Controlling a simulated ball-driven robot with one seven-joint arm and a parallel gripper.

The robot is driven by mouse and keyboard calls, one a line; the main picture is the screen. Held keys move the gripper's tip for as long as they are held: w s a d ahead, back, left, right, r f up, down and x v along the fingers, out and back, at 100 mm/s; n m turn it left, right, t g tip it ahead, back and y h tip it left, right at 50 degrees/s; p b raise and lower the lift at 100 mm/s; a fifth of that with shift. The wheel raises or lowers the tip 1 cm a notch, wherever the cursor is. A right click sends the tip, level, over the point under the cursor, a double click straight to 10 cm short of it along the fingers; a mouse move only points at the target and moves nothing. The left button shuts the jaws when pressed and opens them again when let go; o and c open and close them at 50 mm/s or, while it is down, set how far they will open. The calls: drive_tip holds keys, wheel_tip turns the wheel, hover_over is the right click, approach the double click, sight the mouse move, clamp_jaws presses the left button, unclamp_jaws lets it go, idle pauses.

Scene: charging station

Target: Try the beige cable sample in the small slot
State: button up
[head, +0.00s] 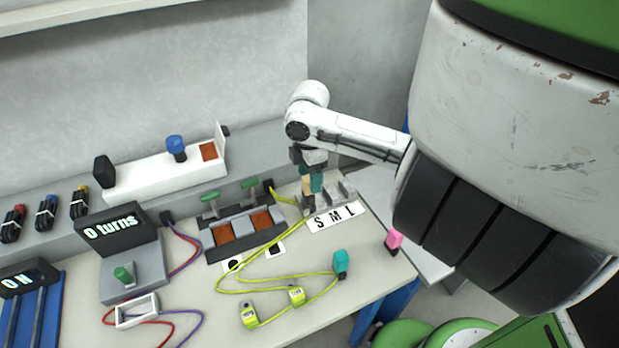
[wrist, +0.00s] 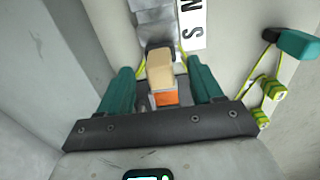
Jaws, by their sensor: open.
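The beige cable sample (head: 307,186) is upright at the S end of the grey slot block (head: 343,192), beside the white S M L label (head: 333,217). In the wrist view the beige sample (wrist: 160,68) stands between the teal fingers of my gripper (wrist: 162,82), with a gap on each side. My gripper (head: 312,180) is open around it. The sample's dark lower end meets the slot block (wrist: 155,18) near the letter S. The fingers partly hide this spot in the head view, so I cannot tell how deep it sits.
A yellow-green cable (head: 262,262) with a teal plug (head: 341,262) and yellow connectors (head: 249,315) lies in front. A pink piece (head: 394,239) stands near the table's right edge. A grey station with orange pads (head: 224,235) is to the left.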

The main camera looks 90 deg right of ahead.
wheel_tip(320, 180, up, 9)
drive_tip(key=shift+r, duration=0.2)
idle(0.3)
